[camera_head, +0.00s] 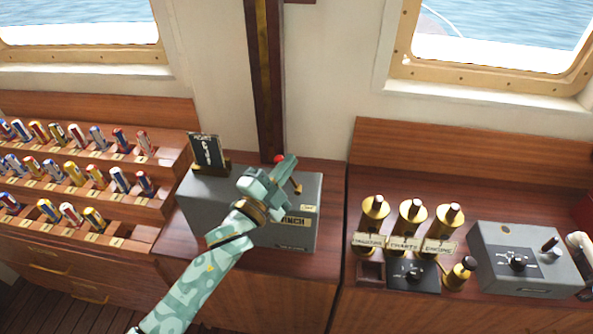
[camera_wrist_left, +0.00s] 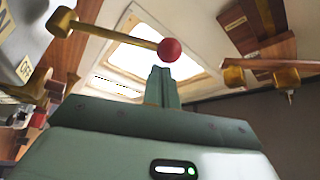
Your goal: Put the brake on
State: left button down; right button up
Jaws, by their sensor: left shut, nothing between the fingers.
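The grey winch box (camera_head: 192,215) stands on the wooden counter, with a label on its front that seems to read "WINCH". A red ball knob (camera_head: 279,159) shows just beside my left gripper (camera_head: 291,161), and a brass piece (camera_head: 297,187) shows below the fingers. In the left wrist view a brass lever (camera_wrist_left: 110,35) ends in the red knob (camera_wrist_left: 169,49). The shut, empty fingers (camera_wrist_left: 162,75) point up at the knob, which appears just beyond their tips; I cannot tell whether they touch. My forearm and hand hide part of the box. My right gripper is not in view.
A black sign (camera_head: 207,152) stands on the box's left rear. Racks of coloured rolls (camera_head: 75,175) are at left. Brass cylinders (camera_head: 412,215) and a grey control box (camera_head: 500,240) are at right. A dark wooden post (camera_head: 268,80) rises behind.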

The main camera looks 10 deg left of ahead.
pick_arm(q)
jog(key=shift+a+f+n+t+b, duration=0.15)
jog(key=shift+a+n+t+b, duration=0.2)
jog(key=shift+a+n+t, duration=0.35)
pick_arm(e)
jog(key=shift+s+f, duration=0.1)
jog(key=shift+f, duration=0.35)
pick_arm(q)
jog(key=shift+d, duration=0.1)
